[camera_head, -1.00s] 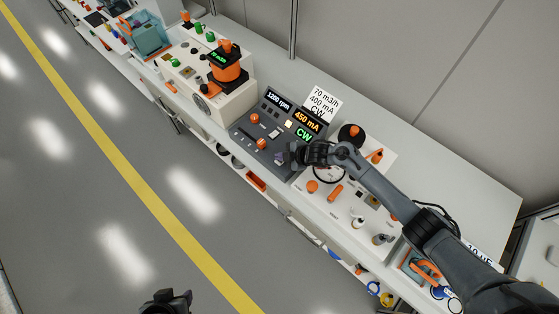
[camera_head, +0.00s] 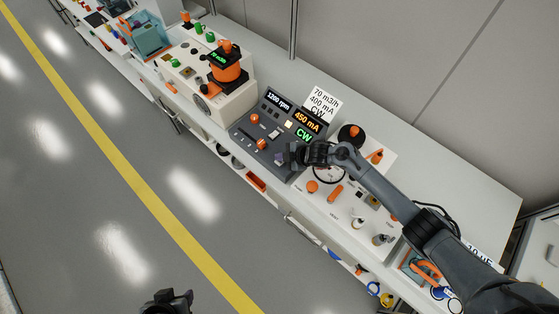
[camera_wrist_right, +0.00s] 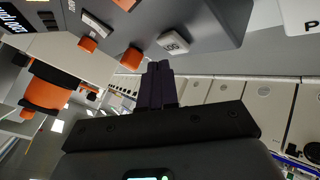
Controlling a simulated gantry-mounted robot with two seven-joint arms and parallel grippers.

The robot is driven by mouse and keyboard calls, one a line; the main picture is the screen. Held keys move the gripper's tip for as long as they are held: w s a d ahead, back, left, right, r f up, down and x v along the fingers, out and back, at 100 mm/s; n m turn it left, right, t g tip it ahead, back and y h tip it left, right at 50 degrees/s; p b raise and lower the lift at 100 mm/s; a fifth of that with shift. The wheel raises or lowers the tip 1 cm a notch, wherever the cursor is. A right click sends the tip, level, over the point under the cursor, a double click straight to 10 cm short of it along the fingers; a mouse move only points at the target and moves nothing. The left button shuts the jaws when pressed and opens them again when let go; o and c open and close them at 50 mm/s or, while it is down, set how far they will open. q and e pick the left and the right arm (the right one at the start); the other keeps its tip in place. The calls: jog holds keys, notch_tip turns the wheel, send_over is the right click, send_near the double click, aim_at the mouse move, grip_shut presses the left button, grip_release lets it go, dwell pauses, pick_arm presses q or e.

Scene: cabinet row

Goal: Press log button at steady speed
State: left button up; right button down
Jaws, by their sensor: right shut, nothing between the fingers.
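The dark grey control panel (camera_head: 240,128) stands on the bench with displays reading 1200 rpm, 450 mA and CW. In the head view a greyish button (camera_head: 279,159) lies beside my right gripper (camera_head: 293,154). That gripper is shut and empty; its fingertips (camera_wrist_right: 158,66) appear close to the pale button, with contact not visible. My left gripper (camera_head: 168,300) is low in the head view, away from the bench.
Orange knobs (camera_head: 255,118) rise from the panel. A white card (camera_head: 320,103) stands behind it. A panel with a round gauge and orange parts (camera_head: 312,186) lies to the right, under my right arm. A cream machine with an orange top (camera_head: 228,72) stands left. The floor aisle is clear.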

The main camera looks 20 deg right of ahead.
dwell(0.5)
jog(key=shift+f, duration=0.2)
jog(key=shift+f+b, duration=0.2)
jog(key=shift+b, duration=0.1)
jog(key=shift+f+b, duration=0.35)
jog(key=shift+f, duration=0.15)
dwell(0.7)
jog(key=shift+r, duration=0.1)
jog(key=shift+r+p, duration=0.75)
jog(key=shift+p, duration=0.1)
